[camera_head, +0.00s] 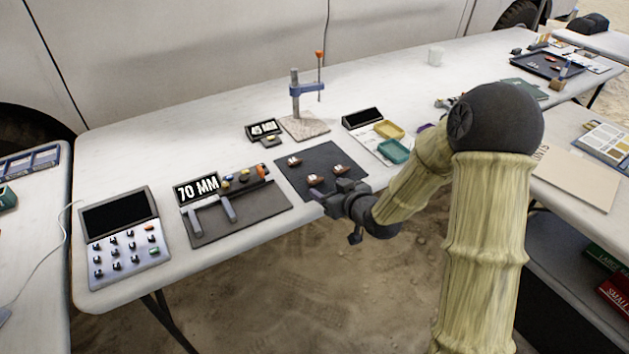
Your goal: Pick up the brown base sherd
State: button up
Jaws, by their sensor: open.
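Three small brown sherds with pale marks lie on a dark square mat on the white table: one at the back left (294,161), one at the front (315,180), one at the right (340,169). I cannot tell which of them is the base sherd. My gripper (325,199) is open, at the mat's front edge, just in front of the front and right sherds. No sherd shows between its fingers. The gripper and wrist hide part of the mat's front right corner (318,153).
Left of the mat stand a caliper-like tool with a "70 MM" display (198,188) and a keypad device (124,238). Behind are a small scale (264,129) and a post stand (303,125). Yellow (389,129) and teal (394,151) trays stand to the right.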

aim_at(318, 182)
jog(key=x, duration=0.5)
jog(key=shift+f+b, duration=0.15)
jog(key=shift+b, duration=0.25)
jog(key=c, duration=1)
